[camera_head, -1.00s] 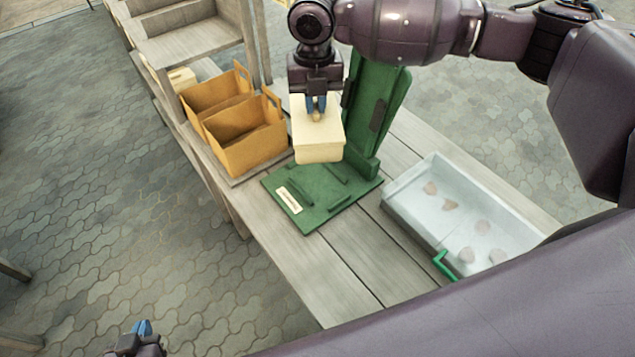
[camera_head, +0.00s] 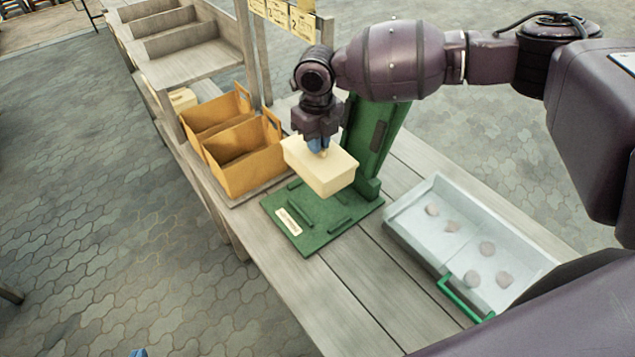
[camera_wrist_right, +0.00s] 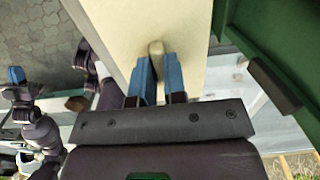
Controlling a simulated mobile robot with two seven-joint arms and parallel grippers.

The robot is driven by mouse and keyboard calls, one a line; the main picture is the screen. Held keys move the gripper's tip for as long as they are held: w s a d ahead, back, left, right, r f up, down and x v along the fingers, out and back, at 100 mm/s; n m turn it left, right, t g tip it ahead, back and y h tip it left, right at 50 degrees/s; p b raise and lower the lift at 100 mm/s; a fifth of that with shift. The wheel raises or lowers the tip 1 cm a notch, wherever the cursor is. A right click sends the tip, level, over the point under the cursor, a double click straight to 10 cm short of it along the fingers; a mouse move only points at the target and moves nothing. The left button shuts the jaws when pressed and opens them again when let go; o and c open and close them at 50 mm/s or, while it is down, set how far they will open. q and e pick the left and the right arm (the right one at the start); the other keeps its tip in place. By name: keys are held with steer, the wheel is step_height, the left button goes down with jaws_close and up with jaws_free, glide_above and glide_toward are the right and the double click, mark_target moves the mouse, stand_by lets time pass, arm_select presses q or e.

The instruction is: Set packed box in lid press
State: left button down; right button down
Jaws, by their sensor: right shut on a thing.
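The cream packed box (camera_head: 322,176) hangs from my right gripper (camera_head: 319,147) over the base of the green lid press (camera_head: 312,228). The box sits at an angle to the base, and its underside is hidden. In the right wrist view, the blue fingers (camera_wrist_right: 158,75) are shut on a small knob on top of the box (camera_wrist_right: 185,30). The press column (camera_head: 378,135) stands just behind the box; it also shows at the right of the wrist view (camera_wrist_right: 270,45). My left gripper (camera_head: 138,353) shows only a blue tip at the bottom edge, away from the bench.
Two orange open boxes (camera_head: 245,165) stand left of the press. A pale tray (camera_head: 440,205) with several pinkish lumps and a green handle (camera_head: 462,300) lies to the right. Wooden shelves (camera_head: 190,45) stand at the back left. The bench front (camera_head: 340,290) is clear.

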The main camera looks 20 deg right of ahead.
step_height(320, 180, down, 13)
steer(key=shift+r+b, duration=0.1)
steer(key=shift+b, duration=0.2)
stand_by(0.4)
steer(key=shift+f, duration=0.2)
steer(key=c, duration=1.2)
jaws_free()
steer(key=shift+r, duration=0.15)
